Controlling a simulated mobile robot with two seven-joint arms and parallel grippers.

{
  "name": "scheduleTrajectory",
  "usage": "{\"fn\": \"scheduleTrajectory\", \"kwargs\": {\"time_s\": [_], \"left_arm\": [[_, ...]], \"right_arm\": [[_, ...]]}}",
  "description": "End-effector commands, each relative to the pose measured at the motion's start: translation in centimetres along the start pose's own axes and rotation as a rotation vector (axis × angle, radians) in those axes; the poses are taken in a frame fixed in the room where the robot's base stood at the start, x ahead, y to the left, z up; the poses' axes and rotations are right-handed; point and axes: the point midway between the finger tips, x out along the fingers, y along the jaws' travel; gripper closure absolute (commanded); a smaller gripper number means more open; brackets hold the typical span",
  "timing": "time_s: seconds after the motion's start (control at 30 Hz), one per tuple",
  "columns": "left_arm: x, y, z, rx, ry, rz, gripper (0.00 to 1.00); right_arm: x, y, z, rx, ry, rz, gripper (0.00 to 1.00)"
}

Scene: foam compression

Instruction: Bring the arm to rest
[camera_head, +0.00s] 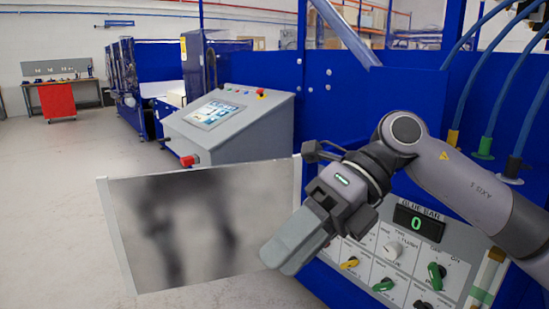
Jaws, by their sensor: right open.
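My right arm (465,192) comes in from the right, and its gripper (290,250) hangs in front of the machine's control panel, pointing down and to the left. The gripper is open and nothing shows in it. Its fingers overlap from this angle, so the gap between them is hidden. It covers the left part of the control panel (388,250). My left gripper is not in view.
The panel carries several knobs and a display (420,222) reading 0. A reflective plate (160,235) stands left of the gripper. A grey console (235,125) with a screen and red button stands behind. Blue machine walls close off the right. Open floor (50,200) lies at left.

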Motion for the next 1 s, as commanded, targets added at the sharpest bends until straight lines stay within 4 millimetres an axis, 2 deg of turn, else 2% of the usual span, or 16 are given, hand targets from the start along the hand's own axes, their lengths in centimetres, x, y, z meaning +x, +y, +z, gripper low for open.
{"fn": "scheduleTrajectory", "kwargs": {"time_s": [0.03,0.2,0.37,0.53,0.67,0.77,0.87,1.0], "left_arm": [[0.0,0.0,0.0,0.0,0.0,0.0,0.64],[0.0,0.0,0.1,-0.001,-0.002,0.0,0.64],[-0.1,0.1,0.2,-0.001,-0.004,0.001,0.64],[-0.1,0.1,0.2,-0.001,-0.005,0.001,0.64],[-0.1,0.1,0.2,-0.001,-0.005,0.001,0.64],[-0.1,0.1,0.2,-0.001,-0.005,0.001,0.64],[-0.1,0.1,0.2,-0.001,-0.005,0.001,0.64],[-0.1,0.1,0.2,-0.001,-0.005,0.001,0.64]], "right_arm": [[1.2,0.2,0.1,0.015,-0.029,0.092,0.44],[3.4,1.4,0.9,0.082,-0.159,0.378,0.44],[3.9,1.6,1.8,0.198,-0.321,0.65,0.44],[3.2,-0.1,2.5,0.374,-0.516,0.906,0.44],[2.4,-2.8,2.5,0.54,-0.678,1.072,0.44],[1.9,-5.8,2.0,0.69,-0.805,1.179,0.44],[1.8,-9.4,0.9,0.854,-0.937,1.267,0.44],[2.3,-15.1,-2.0,1.107,-1.118,1.356,0.44]]}}
